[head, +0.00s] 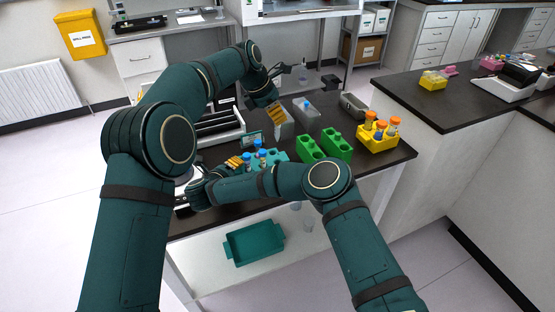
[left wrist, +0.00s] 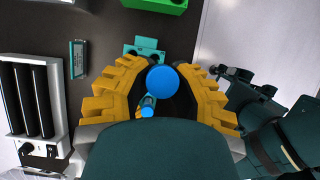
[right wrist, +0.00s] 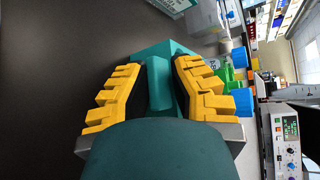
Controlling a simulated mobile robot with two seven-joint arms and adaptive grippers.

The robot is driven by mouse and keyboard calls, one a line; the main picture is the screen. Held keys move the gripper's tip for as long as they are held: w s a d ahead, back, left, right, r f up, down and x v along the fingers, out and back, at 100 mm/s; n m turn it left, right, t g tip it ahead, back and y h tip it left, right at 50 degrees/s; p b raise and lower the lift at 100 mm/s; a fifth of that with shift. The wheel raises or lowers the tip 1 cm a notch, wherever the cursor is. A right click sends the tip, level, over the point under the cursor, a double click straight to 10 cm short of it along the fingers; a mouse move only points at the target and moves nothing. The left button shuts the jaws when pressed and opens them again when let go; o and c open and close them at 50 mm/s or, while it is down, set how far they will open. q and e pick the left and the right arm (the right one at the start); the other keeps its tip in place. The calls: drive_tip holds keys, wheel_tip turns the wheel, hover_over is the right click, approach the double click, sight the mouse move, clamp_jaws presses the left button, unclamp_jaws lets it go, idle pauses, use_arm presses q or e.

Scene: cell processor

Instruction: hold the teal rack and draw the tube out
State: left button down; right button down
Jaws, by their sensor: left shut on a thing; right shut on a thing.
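The teal rack (head: 276,157) sits on the dark bench, with blue-capped tubes (head: 262,153) standing in it. My right gripper (head: 236,162) is shut on the rack's near left end; the right wrist view shows the teal block (right wrist: 158,85) between its yellow fingers. My left gripper (head: 276,113) is above and behind the rack, fingers pointing down. In the left wrist view a large blue cap (left wrist: 163,80) lies between its fingers, much nearer than a second blue cap (left wrist: 148,106) below.
Two green racks (head: 325,148) stand right of the teal rack, then a yellow rack (head: 377,137) with orange-capped tubes. Grey containers (head: 306,112) stand behind. A white device with dark slots (head: 216,128) is at left. A teal tray (head: 254,243) lies below the bench front.

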use_arm(q)
drive_tip(key=shift+r, duration=0.3)
use_arm(e)
drive_tip(key=c, duration=0.9)
unclamp_jaws()
drive_tip(key=v, duration=1.2)
use_arm(q)
drive_tip(key=shift+f, duration=0.1)
